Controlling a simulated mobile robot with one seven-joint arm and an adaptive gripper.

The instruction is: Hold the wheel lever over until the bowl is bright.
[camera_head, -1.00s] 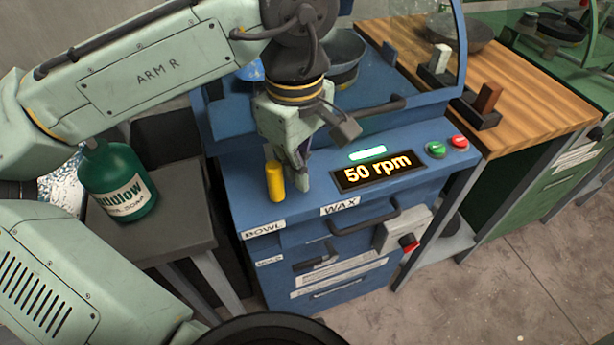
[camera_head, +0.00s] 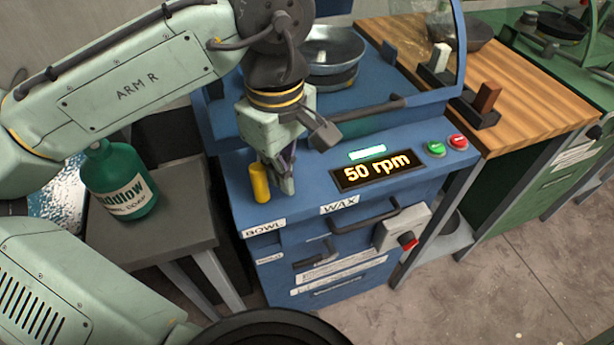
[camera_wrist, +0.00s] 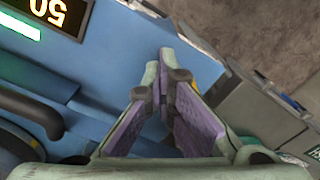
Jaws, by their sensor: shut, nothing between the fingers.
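The yellow lever (camera_head: 260,182) stands at the front left of the blue machine, leaning slightly left, above the BOWL label. My gripper (camera_head: 287,188) is shut and empty, just right of the lever. The fingers look close against or touching it; exact contact cannot be told. In the wrist view the shut fingers (camera_wrist: 168,65) hide most of the lever; only a yellow sliver (camera_wrist: 195,87) shows. The metal bowl (camera_head: 335,48) sits inside the machine behind my arm, its inside grey and fairly shiny, partly hidden. The display (camera_head: 377,171) reads 50 rpm, with a lit green bar (camera_head: 367,152) above.
Green and red buttons (camera_head: 436,149) sit right of the display. A green soap bottle (camera_head: 118,180) stands on the grey side table (camera_head: 190,235) at left. A wooden bench (camera_head: 530,95) at right carries another bowl and two small blocks.

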